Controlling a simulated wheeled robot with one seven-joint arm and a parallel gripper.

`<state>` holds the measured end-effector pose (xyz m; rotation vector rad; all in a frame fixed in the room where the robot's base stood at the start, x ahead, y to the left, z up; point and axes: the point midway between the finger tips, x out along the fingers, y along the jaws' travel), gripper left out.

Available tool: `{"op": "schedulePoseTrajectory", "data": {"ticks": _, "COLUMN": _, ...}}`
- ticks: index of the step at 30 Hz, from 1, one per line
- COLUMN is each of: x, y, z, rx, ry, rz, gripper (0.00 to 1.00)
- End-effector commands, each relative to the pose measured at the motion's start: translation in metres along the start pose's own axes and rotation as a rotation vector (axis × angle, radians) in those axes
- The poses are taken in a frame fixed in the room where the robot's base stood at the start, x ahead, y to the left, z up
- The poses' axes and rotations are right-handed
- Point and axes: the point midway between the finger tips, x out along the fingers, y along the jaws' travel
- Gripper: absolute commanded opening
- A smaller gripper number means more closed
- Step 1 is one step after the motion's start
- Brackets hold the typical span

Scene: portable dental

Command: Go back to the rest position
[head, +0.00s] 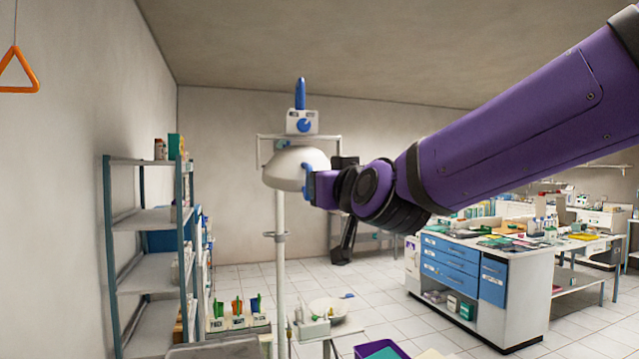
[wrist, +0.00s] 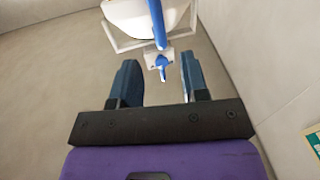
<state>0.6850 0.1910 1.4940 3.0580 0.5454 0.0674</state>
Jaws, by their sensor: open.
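My gripper (wrist: 158,76) is open in the wrist view, its two dark blue fingers apart and nothing held between them. A white dome-shaped lamp head (head: 290,170) on a pole stands ahead, and it also shows at the top of the wrist view (wrist: 128,18). A blue bar (wrist: 157,20) crosses the dome there, beyond the fingertips. In the head view the purple arm reaches in from the right, its end close to the lamp's right side. I cannot tell whether it touches the lamp.
A white box with a blue knob (head: 303,123) sits above the lamp. A metal shelf (head: 148,217) stands left. A white cabinet with blue drawers (head: 457,258) stands right. A purple tray (head: 382,349) is at the bottom. An orange triangle handle (head: 19,76) hangs upper left.

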Motion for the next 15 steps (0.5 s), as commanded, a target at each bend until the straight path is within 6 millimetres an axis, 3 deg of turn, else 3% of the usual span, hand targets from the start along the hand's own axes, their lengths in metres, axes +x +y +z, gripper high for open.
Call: {"op": "schedulePoseTrajectory", "data": {"ticks": 15, "x": -0.0056, "y": 0.0001, "z": 0.0001, "rx": -0.001, "ry": 0.000, "rz": 0.000, "gripper": 0.41}}
